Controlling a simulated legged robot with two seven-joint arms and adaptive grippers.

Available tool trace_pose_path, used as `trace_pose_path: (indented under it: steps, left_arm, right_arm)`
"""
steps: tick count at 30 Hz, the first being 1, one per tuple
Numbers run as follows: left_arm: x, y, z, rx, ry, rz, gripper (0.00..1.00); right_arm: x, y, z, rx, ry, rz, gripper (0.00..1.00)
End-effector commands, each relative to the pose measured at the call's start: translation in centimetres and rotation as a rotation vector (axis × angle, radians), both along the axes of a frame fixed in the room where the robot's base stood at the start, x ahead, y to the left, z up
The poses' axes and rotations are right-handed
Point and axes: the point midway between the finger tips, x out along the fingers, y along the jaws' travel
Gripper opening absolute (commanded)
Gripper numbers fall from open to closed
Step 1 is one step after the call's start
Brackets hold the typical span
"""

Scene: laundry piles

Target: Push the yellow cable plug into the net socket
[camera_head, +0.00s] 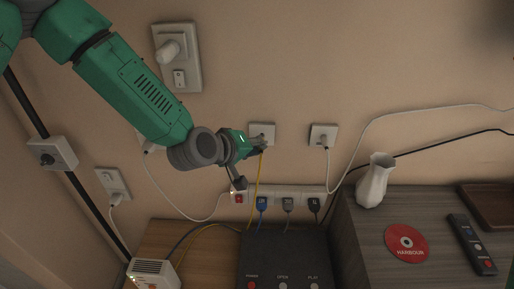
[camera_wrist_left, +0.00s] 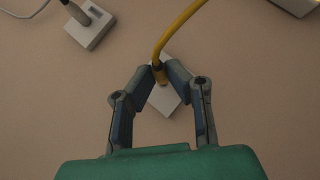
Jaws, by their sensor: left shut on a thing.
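The yellow cable (camera_head: 257,182) hangs down from my left gripper (camera_head: 260,146) in the head view. In the left wrist view the gripper (camera_wrist_left: 165,72) has its fingertips closed around the yellow plug end (camera_wrist_left: 158,70), and the yellow cable (camera_wrist_left: 176,32) curves up from it. A white wall socket plate (camera_head: 261,129) is right behind the fingertips; it also shows in the left wrist view (camera_wrist_left: 166,98), partly covered by the fingers. I cannot read a net label on it, or tell whether the plug touches it. My right gripper is not in view.
Another wall socket (camera_head: 323,131) with a white cable is to the right. A power strip (camera_head: 298,196) with several plugs lies below. A dark box (camera_head: 282,262) with buttons, a white vase (camera_head: 374,181) and a red disc (camera_head: 406,243) stand lower. The wall around the gripper is mostly bare.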

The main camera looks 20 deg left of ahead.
Motion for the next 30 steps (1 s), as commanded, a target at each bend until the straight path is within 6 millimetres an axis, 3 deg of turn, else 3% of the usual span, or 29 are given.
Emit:
trace_pose_path:
  steps: [30]
  left_arm:
    - [0.55, 0.17, 0.21, 0.001, -0.003, -0.005, 0.0]
  right_arm:
    - [0.01, 0.0, 0.07, 0.0, 0.0, 0.0, 0.4]
